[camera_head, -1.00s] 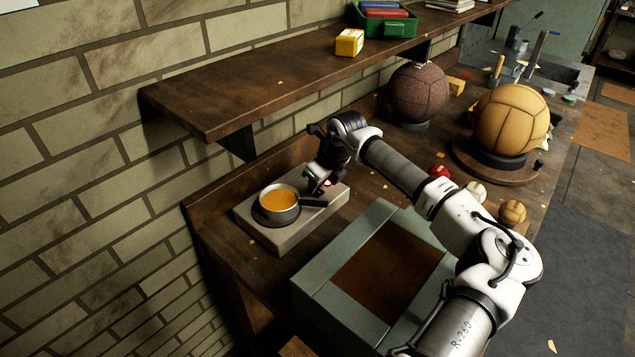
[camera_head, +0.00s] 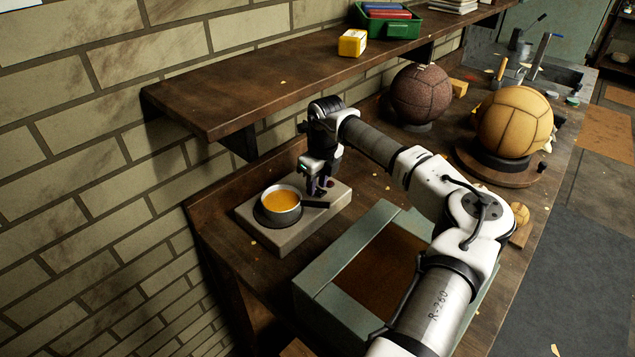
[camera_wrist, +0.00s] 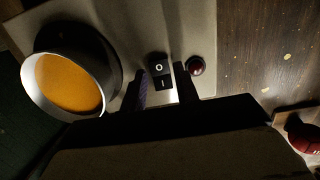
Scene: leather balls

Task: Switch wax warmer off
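The wax warmer (camera_head: 278,243) is a pale grey slab on the bench by the wall. A metal pot of orange wax (camera_head: 281,200) sits on its left part, and the pot also shows in the wrist view (camera_wrist: 70,82). A black rocker switch (camera_wrist: 159,70), marked O and I, sits to the right of the pot. A dark red round lamp (camera_wrist: 196,66) is beside it and does not clearly glow. My gripper (camera_head: 320,190) points down over the warmer's right part. In the wrist view its fingers (camera_wrist: 161,80) are apart, either side of the switch; contact cannot be told.
A grey-green open box (camera_head: 325,290) stands in front of the warmer. A wooden shelf (camera_head: 240,95) overhangs the bench behind. A dark ball (camera_head: 420,93) and a tan ball (camera_head: 515,120) stand to the right. A red ball (camera_wrist: 303,135) shows at the wrist view's edge.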

